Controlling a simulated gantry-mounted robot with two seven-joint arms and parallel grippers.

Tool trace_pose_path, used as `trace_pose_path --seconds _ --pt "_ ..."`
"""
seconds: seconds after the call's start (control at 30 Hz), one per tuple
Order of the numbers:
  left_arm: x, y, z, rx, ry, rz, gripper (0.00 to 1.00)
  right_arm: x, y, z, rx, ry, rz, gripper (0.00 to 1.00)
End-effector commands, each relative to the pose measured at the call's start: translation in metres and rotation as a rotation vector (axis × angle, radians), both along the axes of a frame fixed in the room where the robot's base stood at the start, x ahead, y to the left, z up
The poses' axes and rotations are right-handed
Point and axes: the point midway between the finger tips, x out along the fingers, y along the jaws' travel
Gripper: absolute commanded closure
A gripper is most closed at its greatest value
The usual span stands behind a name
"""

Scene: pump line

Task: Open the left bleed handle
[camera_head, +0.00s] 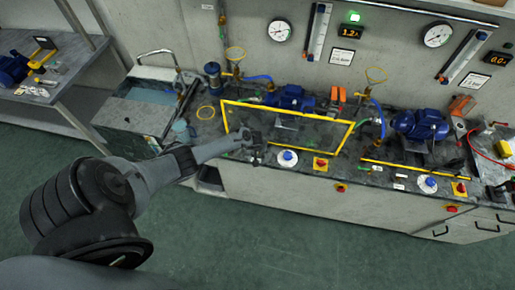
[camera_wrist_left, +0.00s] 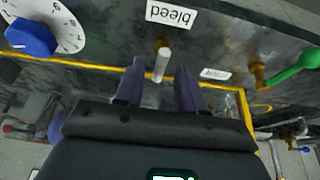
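The left bleed handle (camera_wrist_left: 161,64) is a short pale grey lever on a small brass fitting (camera_wrist_left: 163,43), in the left wrist view below an upside-down "bleed" label (camera_wrist_left: 170,14). My left gripper (camera_wrist_left: 158,82) is open, with dark fingers on either side of the lever's free end. A gap shows on both sides, and I cannot tell if either finger touches it. In the head view my left gripper (camera_head: 257,155) is at the front bench edge, left of a white dial with a blue knob (camera_head: 288,158). The handle cannot be made out there. My right gripper is not in view.
A yellow guard frame (camera_head: 290,107) stands around the left pump (camera_head: 288,97), just behind my gripper. A red and yellow switch (camera_head: 321,164) is right of the dial. A green handle (camera_wrist_left: 297,66) shows in the left wrist view. The floor in front is clear.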

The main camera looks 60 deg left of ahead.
Motion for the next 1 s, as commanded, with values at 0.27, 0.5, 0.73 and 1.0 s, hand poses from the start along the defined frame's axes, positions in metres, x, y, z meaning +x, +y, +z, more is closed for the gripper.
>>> trace_pose_path --seconds 0.27,0.5,0.73,1.0 --pt "0.0 0.0 0.0 0.0 0.001 -0.002 0.61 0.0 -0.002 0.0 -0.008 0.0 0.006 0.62" --pt "-0.004 -0.004 0.014 0.0 0.001 -0.002 0.61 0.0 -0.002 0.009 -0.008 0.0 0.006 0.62" --pt "-0.013 -0.013 0.045 -0.001 0.001 -0.003 0.61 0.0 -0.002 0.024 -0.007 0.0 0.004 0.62" --pt "-0.022 -0.025 0.08 0.0 0.0 -0.002 0.61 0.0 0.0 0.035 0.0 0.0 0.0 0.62"
